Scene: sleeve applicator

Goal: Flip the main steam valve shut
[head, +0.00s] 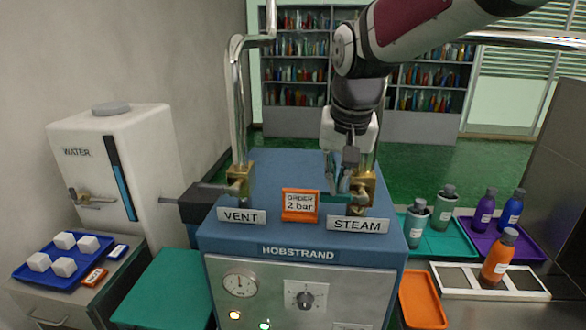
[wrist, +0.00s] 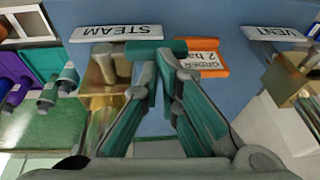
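The STEAM valve is a brass block (head: 362,192) on the right of the blue machine top, behind the STEAM plate (head: 357,225). It also shows at the left of the wrist view (wrist: 104,72). A teal bar that looks like its lever (wrist: 172,46) runs sideways toward the orange card, just beyond my fingertips. My gripper (head: 342,186) points down beside the valve's left side. In the wrist view its fingers (wrist: 157,70) converge with their tips nearly together. The tips hide part of the bar, and I cannot tell whether they touch it.
An orange "ORDER 2 bar" card (head: 300,206) stands between the valves. Tall pipes rise behind both valves. Bottles and trays (head: 455,250) are at right; a white water tank (head: 110,165) is at left.

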